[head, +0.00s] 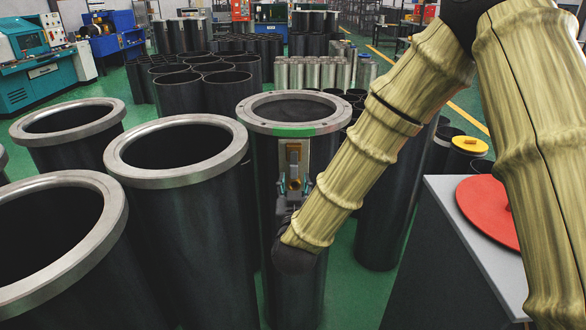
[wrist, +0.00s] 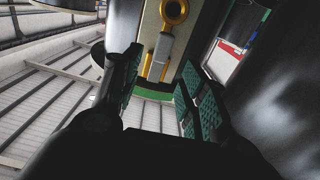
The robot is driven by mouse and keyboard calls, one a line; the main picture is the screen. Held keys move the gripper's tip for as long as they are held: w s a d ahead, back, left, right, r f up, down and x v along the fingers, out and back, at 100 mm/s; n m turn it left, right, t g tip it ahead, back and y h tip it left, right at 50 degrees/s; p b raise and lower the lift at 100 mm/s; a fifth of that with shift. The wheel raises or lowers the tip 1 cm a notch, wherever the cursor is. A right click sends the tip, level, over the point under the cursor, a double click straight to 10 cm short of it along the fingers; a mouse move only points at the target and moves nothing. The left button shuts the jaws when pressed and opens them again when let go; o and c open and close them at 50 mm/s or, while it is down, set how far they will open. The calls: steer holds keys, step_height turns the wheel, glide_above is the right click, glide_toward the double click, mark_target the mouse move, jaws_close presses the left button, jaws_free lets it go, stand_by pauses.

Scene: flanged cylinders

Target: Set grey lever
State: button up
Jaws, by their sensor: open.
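The grey lever (head: 294,171) is on a pale plate (head: 305,150) on the front of the middle flanged cylinder (head: 290,235). Brass parts surround it, with a brass ring (head: 294,186) at its lower end. The cylinder's rim has a green mark (head: 292,132) and a red mark (head: 328,127). In the wrist view the lever (wrist: 161,47) shows beyond the fingers, between the brass ring (wrist: 174,12) and the green mark (wrist: 157,96). My gripper (wrist: 160,82) is open and empty, its green-padded fingers apart. In the head view my wrist partly hides it, just below the plate.
Large open flanged cylinders (head: 178,152) stand close on the left. A grey-topped cabinet (head: 470,240) with a red disc (head: 490,207) is at the right. Dark and metal cylinders (head: 315,73) crowd the back. Some green floor (head: 355,290) shows between the middle cylinder and the cabinet.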

mark_target(294, 170)
steer(key=w+p, duration=0.1)
steer(key=w, duration=0.6)
steer(key=shift+w, duration=0.25)
jaws_close()
